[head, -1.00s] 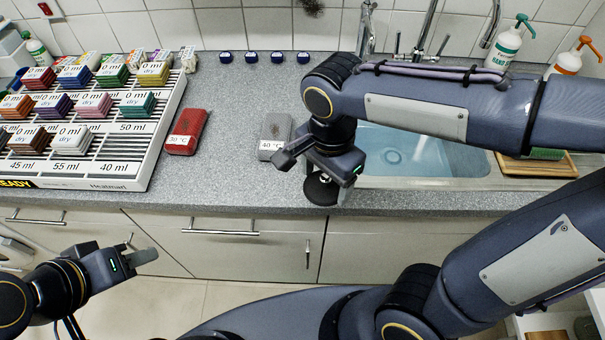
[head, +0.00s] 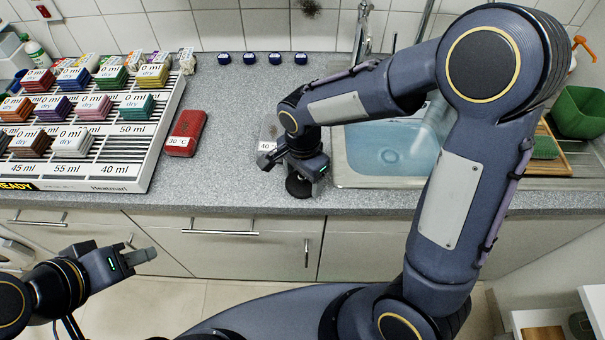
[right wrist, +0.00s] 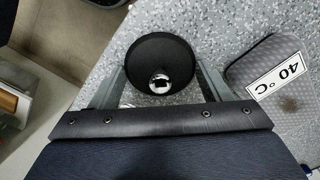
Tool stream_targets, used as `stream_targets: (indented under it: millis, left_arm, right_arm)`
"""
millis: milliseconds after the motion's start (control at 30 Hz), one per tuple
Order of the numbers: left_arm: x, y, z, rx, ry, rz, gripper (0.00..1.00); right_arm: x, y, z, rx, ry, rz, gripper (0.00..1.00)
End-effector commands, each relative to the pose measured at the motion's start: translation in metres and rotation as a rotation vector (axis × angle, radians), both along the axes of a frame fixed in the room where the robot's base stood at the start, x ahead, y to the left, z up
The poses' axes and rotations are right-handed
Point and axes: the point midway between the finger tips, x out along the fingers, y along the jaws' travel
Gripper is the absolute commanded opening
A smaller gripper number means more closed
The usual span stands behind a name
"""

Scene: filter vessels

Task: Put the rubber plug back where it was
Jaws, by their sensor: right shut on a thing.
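The rubber plug (head: 298,188) is a round black disc with a metal knob, seen from above in the right wrist view (right wrist: 150,48). My right gripper (right wrist: 158,82) is shut on it, with a finger on each side. The plug is at the counter's front, left of the sink (head: 341,165); whether it touches the counter is unclear. The sink holds bluish water; its drain is not visible. My left gripper (head: 143,257) is in front of the cabinets, empty; its jaw gap is unclear.
A grey block labelled 40 °C (right wrist: 262,68) lies close beside the plug. A red 30 °C block (head: 186,133) lies further left, near the white rack (head: 165,150) of coloured blocks. Several blue-capped items (head: 250,58) line the wall. Open grey counter (head: 235,175) lies between.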

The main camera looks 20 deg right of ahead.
Motion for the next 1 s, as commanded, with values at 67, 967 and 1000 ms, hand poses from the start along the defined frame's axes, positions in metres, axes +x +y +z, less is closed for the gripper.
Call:
stream_targets:
  millis: [67,967,1000]
  left_arm:
    - [0.000,0.000,0.000,0.000,0.000,0.000,0.36]
    - [0.000,0.000,0.000,0.000,0.000,0.000,0.36]
    - [0.000,0.000,0.000,0.000,0.000,0.000,0.36]
  right_arm:
    - [0.000,0.000,0.000,0.000,0.000,0.000,0.48]
    - [0.001,0.001,0.041,0.003,-0.007,0.000,0.93]
    - [0.001,0.001,0.050,0.002,-0.007,0.000,0.93]
